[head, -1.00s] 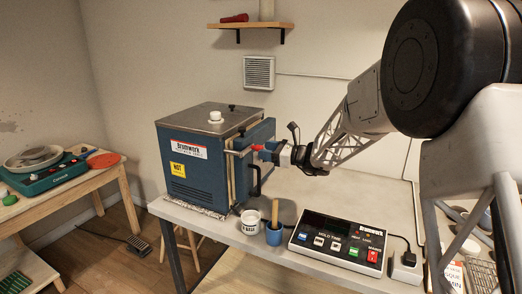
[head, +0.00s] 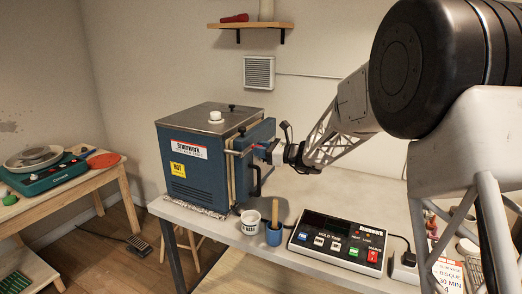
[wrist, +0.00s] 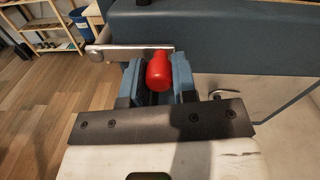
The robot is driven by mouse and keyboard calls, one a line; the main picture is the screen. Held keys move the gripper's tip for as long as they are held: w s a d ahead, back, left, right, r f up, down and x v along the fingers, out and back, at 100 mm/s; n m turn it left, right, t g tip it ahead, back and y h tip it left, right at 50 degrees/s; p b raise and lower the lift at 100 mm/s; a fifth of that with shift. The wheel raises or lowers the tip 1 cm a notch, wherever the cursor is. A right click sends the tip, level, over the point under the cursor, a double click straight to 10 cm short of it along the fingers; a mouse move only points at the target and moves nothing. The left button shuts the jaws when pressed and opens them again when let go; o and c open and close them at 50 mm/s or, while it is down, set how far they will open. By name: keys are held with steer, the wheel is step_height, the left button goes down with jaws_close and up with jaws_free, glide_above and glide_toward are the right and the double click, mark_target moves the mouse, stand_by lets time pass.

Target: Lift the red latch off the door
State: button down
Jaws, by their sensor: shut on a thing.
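The red latch (wrist: 158,70) has a rounded red grip joined to a metal bar (wrist: 120,48) in the wrist view. In the head view, my gripper (head: 274,152) is at the upper front of the door of the blue kiln (head: 190,165) and hides most of the red grip. The door looks closed against the kiln body.
A control box (head: 338,240) with buttons stands on the bench in front of my arm. A pottery wheel (head: 40,170) is on a table at left.

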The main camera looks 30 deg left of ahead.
steer(key=shift+r, duration=0.15)
steer(key=shift+s+r+n, duration=0.15)
steer(key=shift+r+n, duration=0.7)
steer(key=shift+n, duration=0.65)
steer(key=n, duration=0.1)
steer(key=r+n, duration=0.1)
steer(key=shift+s+r+n, duration=0.25)
steer(key=shift+s+n, duration=0.05)
steer(key=shift+s+r+n, duration=0.3)
steer(key=shift+r+n, duration=0.2)
steer(key=shift+n, duration=0.4)
steer(key=s+r+n+t, duration=0.1)
steer(key=s+r+n, duration=0.1)
steer(key=s+n, duration=0.4)
steer(key=shift+r+n+h, duration=0.3)
steer(key=shift+r+n, duration=0.05)
steer(key=shift+n, duration=2.15)
steer(key=shift+s, duration=0.15)
